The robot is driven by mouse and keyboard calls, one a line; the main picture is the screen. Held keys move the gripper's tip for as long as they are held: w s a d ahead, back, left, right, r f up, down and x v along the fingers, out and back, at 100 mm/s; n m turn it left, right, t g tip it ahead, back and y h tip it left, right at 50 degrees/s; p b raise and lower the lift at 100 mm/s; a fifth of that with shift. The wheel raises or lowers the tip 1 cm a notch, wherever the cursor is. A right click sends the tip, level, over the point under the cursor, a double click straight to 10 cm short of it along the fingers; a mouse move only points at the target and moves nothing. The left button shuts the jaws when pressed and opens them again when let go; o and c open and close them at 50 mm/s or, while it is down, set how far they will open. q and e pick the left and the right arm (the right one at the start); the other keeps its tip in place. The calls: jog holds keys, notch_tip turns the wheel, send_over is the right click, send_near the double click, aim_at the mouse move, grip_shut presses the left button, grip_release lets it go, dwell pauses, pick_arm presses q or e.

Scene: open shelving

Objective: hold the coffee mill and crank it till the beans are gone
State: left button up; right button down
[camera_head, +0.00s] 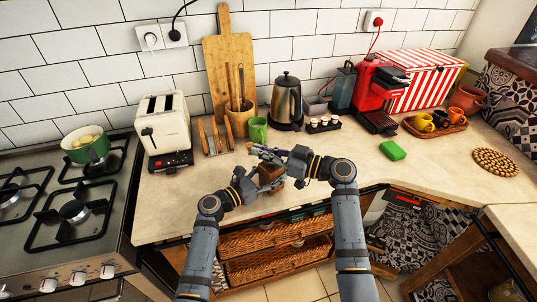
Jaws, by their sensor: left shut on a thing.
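The coffee mill (268,174), a small brown wooden body, is at the counter's front edge, partly hidden by my grippers. My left gripper (260,185) is shut on the mill's lower part from the left. My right gripper (262,153) reaches in from the right above the mill, at the height of its top. A small light-brown knob shows by its fingertips, but I cannot tell whether the fingers are closed on it. The crank arm and the beans cannot be made out.
Behind the mill stand a green mug (258,131), a utensil pot (240,124), a toast rack (212,138) and a kettle (286,102). A white toaster (164,124) is left. A green sponge (393,151) lies right on otherwise clear counter.

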pick_arm(q)
jog(key=shift+f, duration=0.1)
pick_arm(e)
jog(key=s+a+v, duration=0.1)
jog(key=s+v, duration=0.2)
jog(key=v, duration=1.1)
jog(key=w+a+n+g+y, duration=0.15)
jog(key=w+n+g, duration=0.5)
jog(key=n, duration=1.05)
jog(key=w+a+n+g, duration=0.1)
jog(key=a+n, duration=0.5)
jog(key=a, duration=0.5)
jog(key=shift+a, duration=0.4)
jog(key=shift+w+g, duration=0.1)
jog(key=shift+g, duration=0.15)
